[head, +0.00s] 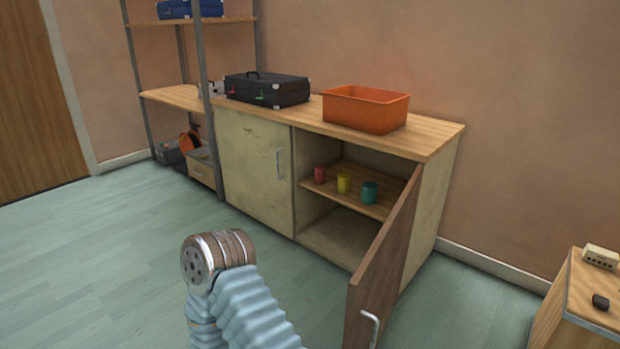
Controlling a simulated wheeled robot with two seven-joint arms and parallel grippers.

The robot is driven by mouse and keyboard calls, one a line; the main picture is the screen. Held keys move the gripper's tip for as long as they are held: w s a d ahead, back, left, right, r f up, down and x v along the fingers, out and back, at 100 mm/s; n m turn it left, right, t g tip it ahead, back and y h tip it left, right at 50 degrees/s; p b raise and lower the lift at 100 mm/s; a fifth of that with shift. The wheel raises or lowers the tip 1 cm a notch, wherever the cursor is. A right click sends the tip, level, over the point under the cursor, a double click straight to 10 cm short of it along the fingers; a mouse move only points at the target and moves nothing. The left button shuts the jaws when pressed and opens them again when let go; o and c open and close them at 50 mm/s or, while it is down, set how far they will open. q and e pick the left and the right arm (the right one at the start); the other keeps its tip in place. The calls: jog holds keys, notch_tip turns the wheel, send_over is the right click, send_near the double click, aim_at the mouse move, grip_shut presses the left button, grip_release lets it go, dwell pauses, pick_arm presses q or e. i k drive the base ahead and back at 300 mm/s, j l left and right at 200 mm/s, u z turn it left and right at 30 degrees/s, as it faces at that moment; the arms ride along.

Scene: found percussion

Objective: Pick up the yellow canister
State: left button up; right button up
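The yellow canister (344,184) stands upright on the inner shelf of the low cabinet, in its open right half. A red canister (319,175) stands to its left and a larger teal canister (369,192) to its right. All three are apart. The cabinet's right door (384,262) is swung open towards me. One of my arms shows at the bottom centre, in front of the cabinet and well short of the canister. Neither of my grippers is in view.
An orange bin (366,108) and a black case (267,89) sit on the cabinet top (436,134). The open door juts into the floor space on the right. A shelving rack stands at left. A small wooden unit (574,305) is at lower right. The floor (110,255) at left is clear.

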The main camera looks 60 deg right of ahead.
aim_at(343, 186)
jog(key=i+z, duration=0.3)
jog(key=i, duration=0.25)
jog(key=i+j+z, duration=0.3)
jog(key=i, duration=0.2)
jog(key=i+j+z, duration=0.3)
jog(key=i, duration=0.25)
jog(key=i+l+z, duration=0.15)
jog(key=z, duration=0.25)
jog(key=i+z, duration=0.6)
jog(key=z, duration=0.2)
jog(key=i+z, duration=0.4)
jog(key=i+j+z, duration=0.1)
jog(key=z, duration=0.35)
jog(key=j, duration=0.1)
